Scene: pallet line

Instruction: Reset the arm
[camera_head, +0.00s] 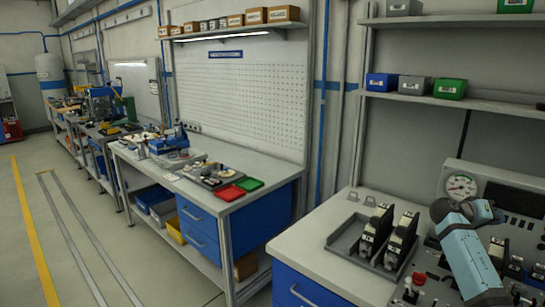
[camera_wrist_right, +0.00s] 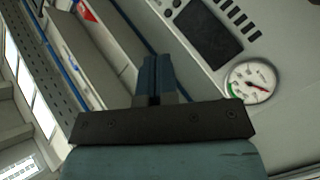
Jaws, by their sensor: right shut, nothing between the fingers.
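My right arm (camera_head: 470,255) comes up from the lower right of the head view, in front of a control panel. My right gripper (camera_wrist_right: 156,65) shows in the wrist view with its dark blue fingers together and nothing between them. In the head view its end (camera_head: 490,211) is small and partly hidden by the wrist, in front of the panel near the gauge. My left gripper is in neither view.
A round gauge (camera_head: 461,187) sits on the panel; it also shows in the wrist view (camera_wrist_right: 251,82). A grey tray (camera_head: 342,240) with black devices (camera_head: 376,230) stands left of the arm. A red button (camera_head: 419,278) is low on the panel. Shelf bins (camera_head: 450,88) are above.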

